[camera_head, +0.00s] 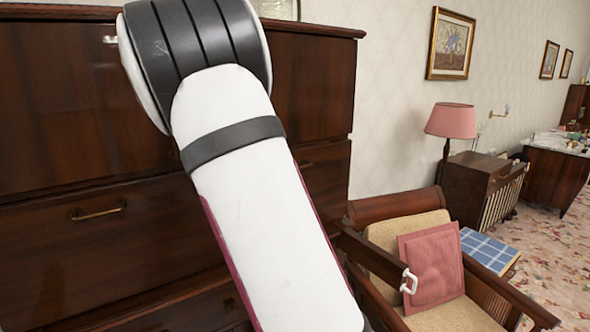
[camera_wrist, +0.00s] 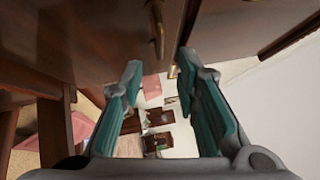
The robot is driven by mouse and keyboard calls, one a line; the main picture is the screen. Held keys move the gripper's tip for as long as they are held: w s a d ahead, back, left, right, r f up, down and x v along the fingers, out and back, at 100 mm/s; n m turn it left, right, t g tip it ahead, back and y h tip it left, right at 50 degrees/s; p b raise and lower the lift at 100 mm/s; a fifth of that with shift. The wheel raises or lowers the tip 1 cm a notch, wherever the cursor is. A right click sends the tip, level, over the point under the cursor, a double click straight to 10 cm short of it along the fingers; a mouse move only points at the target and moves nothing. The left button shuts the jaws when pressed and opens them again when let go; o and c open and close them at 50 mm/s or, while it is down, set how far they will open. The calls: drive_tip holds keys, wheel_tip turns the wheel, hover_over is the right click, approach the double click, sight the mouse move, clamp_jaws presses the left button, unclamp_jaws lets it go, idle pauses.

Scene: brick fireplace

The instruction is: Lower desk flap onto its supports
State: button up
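The desk is a tall dark-wood piece; its broad upper front panel (camera_head: 60,110), apparently the flap, looks upright and closed in the head view. A small metal fitting (camera_head: 108,39) sits near its top edge. My white arm crosses in front and hides its middle. No flap supports can be made out. My gripper (camera_wrist: 160,68) is open in the wrist view, with nothing between its teal-padded fingers. Dark wood (camera_wrist: 90,35) with a brass handle (camera_wrist: 157,28) lies just beyond the fingertips; I cannot tell which panel this is. The gripper is hidden in the head view.
Below the panel is a drawer with a brass handle (camera_head: 98,212). A wooden armchair (camera_head: 385,207) with a pink cushion (camera_head: 432,268) stands close at the right. A pink lamp (camera_head: 451,120) and a cabinet (camera_head: 478,185) stand farther back. Carpet shows at far right.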

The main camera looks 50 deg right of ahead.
drive_tip(key=p+x, duration=0.1)
drive_tip(key=x, duration=0.9)
drive_tip(key=shift+d, duration=0.25)
drive_tip(key=shift+c, duration=0.6)
clamp_jaws()
